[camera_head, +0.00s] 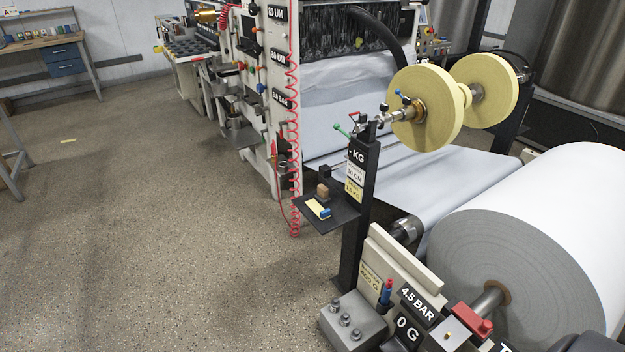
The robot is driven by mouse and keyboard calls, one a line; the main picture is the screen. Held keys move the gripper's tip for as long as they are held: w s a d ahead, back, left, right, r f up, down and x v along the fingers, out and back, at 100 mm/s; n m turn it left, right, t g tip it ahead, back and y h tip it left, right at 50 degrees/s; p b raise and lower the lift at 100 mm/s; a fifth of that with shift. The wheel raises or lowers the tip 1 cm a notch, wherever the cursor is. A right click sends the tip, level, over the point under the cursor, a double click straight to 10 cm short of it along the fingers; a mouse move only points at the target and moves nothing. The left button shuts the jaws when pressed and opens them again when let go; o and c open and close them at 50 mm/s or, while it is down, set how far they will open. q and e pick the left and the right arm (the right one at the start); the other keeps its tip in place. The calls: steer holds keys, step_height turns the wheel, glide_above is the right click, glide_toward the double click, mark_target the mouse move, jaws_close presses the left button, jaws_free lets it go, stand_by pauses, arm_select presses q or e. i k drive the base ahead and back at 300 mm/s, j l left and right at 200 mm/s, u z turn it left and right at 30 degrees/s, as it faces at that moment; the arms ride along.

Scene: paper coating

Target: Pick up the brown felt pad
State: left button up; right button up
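A small brown block (323,190), which looks like the brown felt pad, rests on a small black shelf (338,220) fixed to the side of a dark post. A yellow pad or card (315,206) lies just in front of it on the shelf, with a small blue item (325,213) at its edge. A small black block (325,171) stands just behind the brown one. Neither of my grippers shows in this view.
The black post (357,220) rises beside the shelf. A red coiled hose (294,150) hangs close behind it. A large white paper roll (540,230) and a machine block (352,322) are at the right. Open floor (150,220) spreads left.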

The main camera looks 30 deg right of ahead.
mark_target(322, 194)
steer(key=i+l, duration=0.1)
steer(key=i, duration=2.1)
steer(key=j+u, duration=0.05)
steer(key=j, duration=0.05)
